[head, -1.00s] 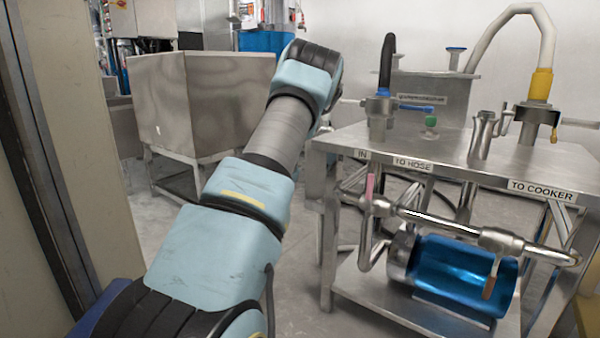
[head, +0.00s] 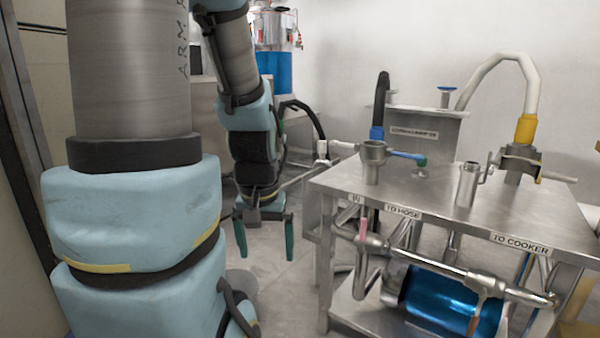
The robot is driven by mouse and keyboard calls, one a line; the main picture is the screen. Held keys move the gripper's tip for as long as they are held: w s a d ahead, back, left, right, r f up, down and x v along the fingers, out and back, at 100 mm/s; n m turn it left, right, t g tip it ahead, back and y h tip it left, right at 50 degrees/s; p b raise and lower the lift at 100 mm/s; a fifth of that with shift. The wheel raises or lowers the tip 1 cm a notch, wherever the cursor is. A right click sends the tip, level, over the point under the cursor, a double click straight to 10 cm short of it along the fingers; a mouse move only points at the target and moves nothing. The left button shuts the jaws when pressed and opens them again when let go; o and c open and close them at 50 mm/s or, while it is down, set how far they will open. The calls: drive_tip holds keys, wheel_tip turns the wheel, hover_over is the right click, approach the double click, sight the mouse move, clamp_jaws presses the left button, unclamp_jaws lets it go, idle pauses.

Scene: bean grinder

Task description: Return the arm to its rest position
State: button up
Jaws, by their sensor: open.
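My arm fills the left of the head view, bent up and over, with its wrist hanging down left of the steel table. My gripper (head: 264,238) points downward with its two green fingers apart and nothing between them. It hangs over open floor, clear of the table's left edge. The upper bend of my arm is out of the picture at the top.
The steel table (head: 330,187) on the right carries a blue-handled valve (head: 405,155), a metal cup fitting (head: 467,185) and a white hose (head: 500,62). A blue cylinder (head: 450,300) lies below. A wall panel (head: 40,90) stands at far left. Grey floor (head: 285,275) lies between.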

wheel_tip(320, 180, up, 37)
drive_tip(key=p, duration=3.5)
